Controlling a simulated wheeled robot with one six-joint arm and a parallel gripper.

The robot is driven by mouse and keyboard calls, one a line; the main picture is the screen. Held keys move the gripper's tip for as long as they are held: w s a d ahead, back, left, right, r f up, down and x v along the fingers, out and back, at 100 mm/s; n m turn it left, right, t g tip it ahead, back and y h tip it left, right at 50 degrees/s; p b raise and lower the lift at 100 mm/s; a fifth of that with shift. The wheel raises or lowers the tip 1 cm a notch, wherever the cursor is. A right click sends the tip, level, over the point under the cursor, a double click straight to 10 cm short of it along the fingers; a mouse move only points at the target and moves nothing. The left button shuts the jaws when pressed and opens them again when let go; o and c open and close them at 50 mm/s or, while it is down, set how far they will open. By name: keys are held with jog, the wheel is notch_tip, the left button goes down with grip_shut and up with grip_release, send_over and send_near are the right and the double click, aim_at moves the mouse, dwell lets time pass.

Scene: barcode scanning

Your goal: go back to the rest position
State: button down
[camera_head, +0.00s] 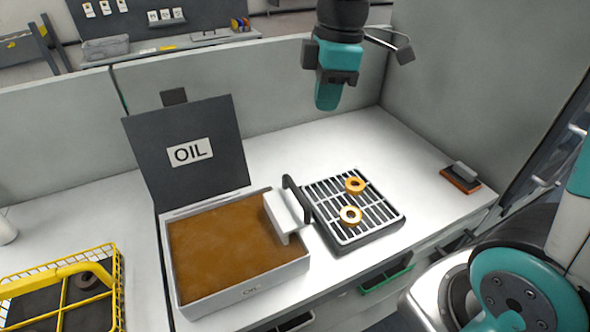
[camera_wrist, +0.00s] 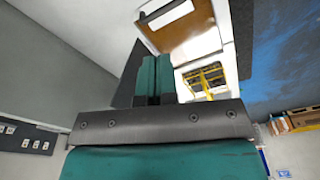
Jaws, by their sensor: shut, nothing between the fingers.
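My gripper (camera_head: 328,97) hangs in the air above the back of the white worktop, behind the drain rack, in the head view. In the wrist view its teal fingers (camera_wrist: 155,80) are together with nothing between them. Two golden rings, a back one (camera_head: 355,185) and a front one (camera_head: 350,215), lie on the dark slatted drain rack (camera_head: 392,222), well below the gripper and apart from it.
An oil vat (camera_head: 180,300) with brown oil stands left of the rack, its dark lid (camera_head: 190,125) raised. A yellow wire basket (camera_head: 60,272) is at the lower left. A brush-like tool (camera_head: 460,178) lies at the right. Low grey walls bound the worktop.

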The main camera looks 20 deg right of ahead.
dwell(0.4)
jog(key=s+a+f+m+y, duration=0.1)
jog(key=s+a+m, duration=0.2)
jog(key=s, duration=0.5)
jog(key=s+a+f+m+y+b, duration=0.1)
jog(key=s+a+m, duration=0.3)
jog(key=s, duration=0.5)
jog(key=shift+a+y, duration=0.5)
jog(key=shift+a, duration=0.5)
jog(key=shift+d, duration=0.1)
